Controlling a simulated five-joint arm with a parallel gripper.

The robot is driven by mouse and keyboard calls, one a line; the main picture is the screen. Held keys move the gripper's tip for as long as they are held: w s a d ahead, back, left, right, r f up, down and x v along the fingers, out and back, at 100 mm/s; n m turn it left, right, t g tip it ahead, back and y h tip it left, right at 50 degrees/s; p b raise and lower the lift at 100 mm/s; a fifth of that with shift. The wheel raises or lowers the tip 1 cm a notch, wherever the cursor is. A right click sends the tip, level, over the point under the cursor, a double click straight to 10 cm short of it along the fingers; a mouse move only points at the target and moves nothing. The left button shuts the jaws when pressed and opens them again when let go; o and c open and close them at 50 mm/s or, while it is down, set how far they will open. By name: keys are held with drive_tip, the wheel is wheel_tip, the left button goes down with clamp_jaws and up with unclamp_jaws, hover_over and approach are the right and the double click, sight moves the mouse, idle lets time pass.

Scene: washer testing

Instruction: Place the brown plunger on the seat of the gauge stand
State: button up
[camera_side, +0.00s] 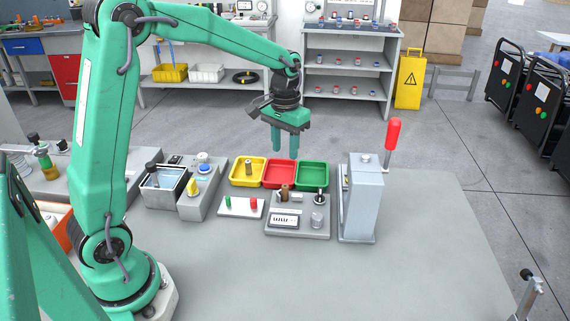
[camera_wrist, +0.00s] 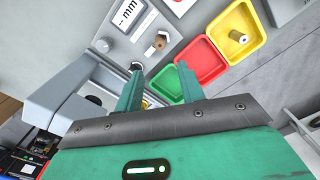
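The grey gauge stand (camera_side: 309,230) with its "mm" display is on the table in the side view. It also shows at the top of the wrist view (camera_wrist: 175,25). The brown plunger (camera_side: 285,193) stands upright at the back of the stand, left of a dark-topped pin (camera_side: 320,196). In the wrist view its brown tip (camera_wrist: 160,42) points towards the camera; what its base rests on is not clear. My gripper (camera_side: 290,152) hangs above and behind the stand, fingers down. Its fingers are apart and empty in the wrist view (camera_wrist: 159,68).
Yellow (camera_side: 235,179), red (camera_side: 279,184) and green (camera_side: 312,187) trays stand behind the gauge stand; the yellow one holds a metal cylinder (camera_side: 248,168). The front table is clear.

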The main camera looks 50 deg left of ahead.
drive_tip(key=shift+s+r, duration=0.1)
drive_tip(key=s+d+r+t, duration=0.1)
drive_tip(key=s+r+t, duration=0.1)
drive_tip(key=s, duration=0.5)
drive_tip(key=s+d+r+m+t, duration=0.1)
drive_tip(key=s+d+r, duration=0.1)
drive_tip(key=s, duration=0.5)
drive_tip(key=s+d+r+m+t, duration=0.1)
drive_tip(key=s+d+r+t, duration=0.1)
drive_tip(key=s+r, duration=0.2)
drive_tip(key=shift+s+t, duration=0.3)
drive_tip(key=shift+s, duration=1.2)
drive_tip(key=shift+d, duration=0.1)
